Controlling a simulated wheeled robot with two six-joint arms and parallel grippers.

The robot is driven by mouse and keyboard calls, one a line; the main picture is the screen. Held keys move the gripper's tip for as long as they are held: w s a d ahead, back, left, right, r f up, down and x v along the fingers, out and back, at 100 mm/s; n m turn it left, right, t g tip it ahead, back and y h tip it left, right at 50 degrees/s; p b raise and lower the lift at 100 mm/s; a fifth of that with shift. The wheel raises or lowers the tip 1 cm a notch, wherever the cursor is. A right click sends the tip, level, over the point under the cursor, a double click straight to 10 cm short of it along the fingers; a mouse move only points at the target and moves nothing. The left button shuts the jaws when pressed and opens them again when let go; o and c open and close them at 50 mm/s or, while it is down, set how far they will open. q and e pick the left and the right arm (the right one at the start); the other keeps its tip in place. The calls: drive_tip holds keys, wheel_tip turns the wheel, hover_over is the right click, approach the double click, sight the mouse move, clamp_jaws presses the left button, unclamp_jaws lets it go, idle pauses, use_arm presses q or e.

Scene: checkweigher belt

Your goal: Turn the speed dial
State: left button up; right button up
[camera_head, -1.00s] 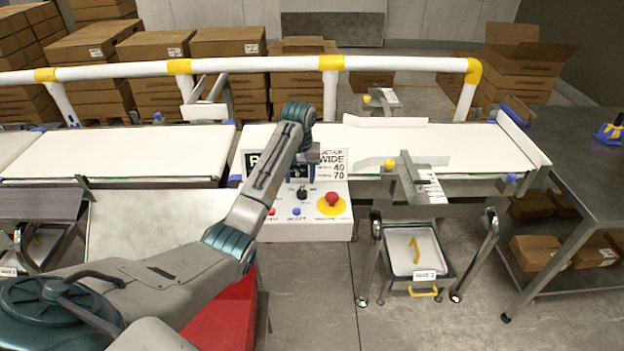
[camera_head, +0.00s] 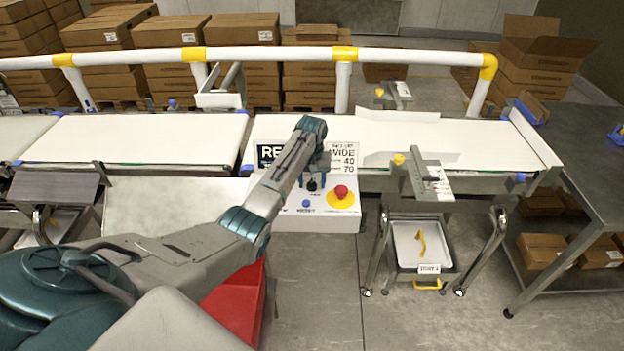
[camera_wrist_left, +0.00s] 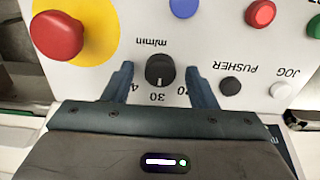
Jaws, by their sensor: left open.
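The speed dial is a black knob (camera_wrist_left: 160,70) on the white control panel (camera_wrist_left: 215,30), with a scale marked 20, 30 and 40 and the label "m/min". In the head view the dial (camera_head: 312,185) shows just below my left gripper (camera_head: 316,168). In the left wrist view my left gripper (camera_wrist_left: 158,82) is open, with one finger on each side of the dial and a visible gap to it on both sides. The dial's white mark points toward 30. I cannot tell how far the fingertips are from the panel face. My right gripper is not in view.
A red emergency button (camera_wrist_left: 57,35) on a yellow disc is beside the dial. Blue (camera_wrist_left: 185,6), red (camera_wrist_left: 261,13), black (camera_wrist_left: 230,87) and white (camera_wrist_left: 280,90) buttons are also near. A sign board (camera_head: 342,157) stands behind the panel, and a conveyor belt (camera_head: 440,140) runs behind.

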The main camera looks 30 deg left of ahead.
use_arm(q)
drive_tip(key=c, duration=1)
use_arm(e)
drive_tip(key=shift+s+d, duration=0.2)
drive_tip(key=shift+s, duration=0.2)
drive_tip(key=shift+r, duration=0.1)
use_arm(q)
drive_tip(key=shift+r+m+p, duration=0.1)
drive_tip(key=shift+m+p, duration=0.55)
drive_tip(key=shift+m, duration=0.15)
drive_tip(key=shift+m+p, duration=0.7)
drive_tip(key=shift+m, duration=0.5)
drive_tip(key=m+p, duration=0.1)
drive_tip(key=m, duration=0.2)
drive_tip(key=shift+m+p, duration=0.3)
drive_tip(key=shift+m, duration=0.5)
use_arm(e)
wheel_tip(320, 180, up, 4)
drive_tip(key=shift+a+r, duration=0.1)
